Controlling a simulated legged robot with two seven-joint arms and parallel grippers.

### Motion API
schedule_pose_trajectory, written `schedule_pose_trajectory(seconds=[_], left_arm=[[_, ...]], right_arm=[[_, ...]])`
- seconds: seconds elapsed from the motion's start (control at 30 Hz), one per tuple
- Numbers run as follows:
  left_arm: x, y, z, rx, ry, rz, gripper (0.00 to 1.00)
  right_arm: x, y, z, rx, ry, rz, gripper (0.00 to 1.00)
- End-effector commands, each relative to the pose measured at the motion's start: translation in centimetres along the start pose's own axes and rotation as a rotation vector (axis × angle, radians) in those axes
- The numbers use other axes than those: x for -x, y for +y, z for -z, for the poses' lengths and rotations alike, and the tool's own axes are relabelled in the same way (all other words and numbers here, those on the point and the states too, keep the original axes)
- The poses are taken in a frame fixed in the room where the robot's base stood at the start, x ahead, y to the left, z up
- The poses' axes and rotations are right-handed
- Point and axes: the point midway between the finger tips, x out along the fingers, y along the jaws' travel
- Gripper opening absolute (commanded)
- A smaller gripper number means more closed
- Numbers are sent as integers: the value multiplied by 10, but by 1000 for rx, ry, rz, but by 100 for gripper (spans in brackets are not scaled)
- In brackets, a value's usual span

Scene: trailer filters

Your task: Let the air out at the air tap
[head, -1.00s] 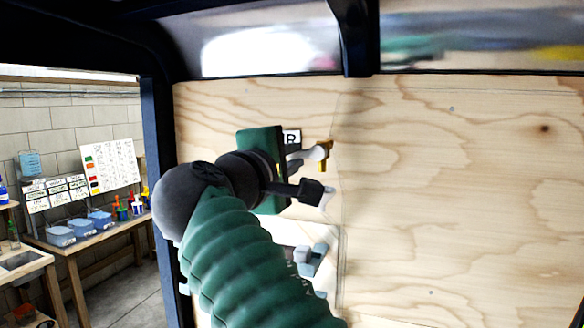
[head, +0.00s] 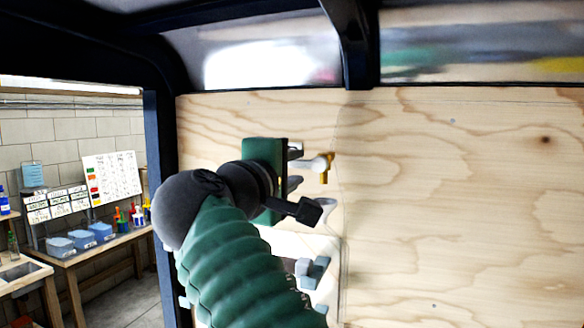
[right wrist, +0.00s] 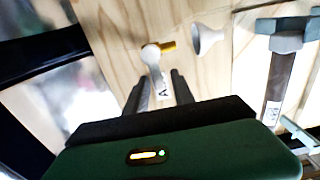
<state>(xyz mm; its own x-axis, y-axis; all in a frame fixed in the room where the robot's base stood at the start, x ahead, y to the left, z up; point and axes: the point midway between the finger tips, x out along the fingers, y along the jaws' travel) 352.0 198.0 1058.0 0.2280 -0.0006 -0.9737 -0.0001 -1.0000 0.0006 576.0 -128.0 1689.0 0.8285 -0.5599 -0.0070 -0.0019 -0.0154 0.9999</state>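The air tap (head: 323,164) is a small white fitting with a brass end on the plywood wall. It shows in the right wrist view (right wrist: 151,55) just beyond my fingertips. My right gripper (head: 300,167) is at the wall beside the tap, to its left in the head view. In the right wrist view its two dark fingers (right wrist: 159,82) stand apart, with a white label between them and the tap in line with the gap. Whether a finger touches the tap cannot be told. My left gripper is out of view.
A white funnel-shaped piece (right wrist: 207,41) is beside the tap. A grey-headed fitting with a dark tube (right wrist: 284,58) is at the right of the wrist view. Grey-blue fittings (head: 314,269) are lower on the plywood wall (head: 460,210). A bench with blue bins (head: 80,238) stands outside, left.

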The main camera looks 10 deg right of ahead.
Motion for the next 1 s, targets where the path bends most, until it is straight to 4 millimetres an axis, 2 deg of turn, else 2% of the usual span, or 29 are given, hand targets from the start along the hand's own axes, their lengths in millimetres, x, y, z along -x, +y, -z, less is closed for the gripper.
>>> schedule_pose_trajectory(seconds=[0.37, 0.47, 0.6, 0.63, 0.7, 1.0], left_arm=[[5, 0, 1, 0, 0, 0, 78], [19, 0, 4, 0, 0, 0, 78], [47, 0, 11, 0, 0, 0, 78], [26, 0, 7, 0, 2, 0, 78], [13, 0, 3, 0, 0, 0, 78], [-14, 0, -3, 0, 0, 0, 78]], right_arm=[[0, 7, -1, 0, 0, -5, 36], [0, 21, 0, 0, 0, -5, 36], [0, 51, 2, 0, 0, -5, 36], [10, 35, -1, -4, 5, -7, 36], [28, 35, -9, -8, 7, -10, 36], [107, 44, -41, -8, 8, -7, 36]])
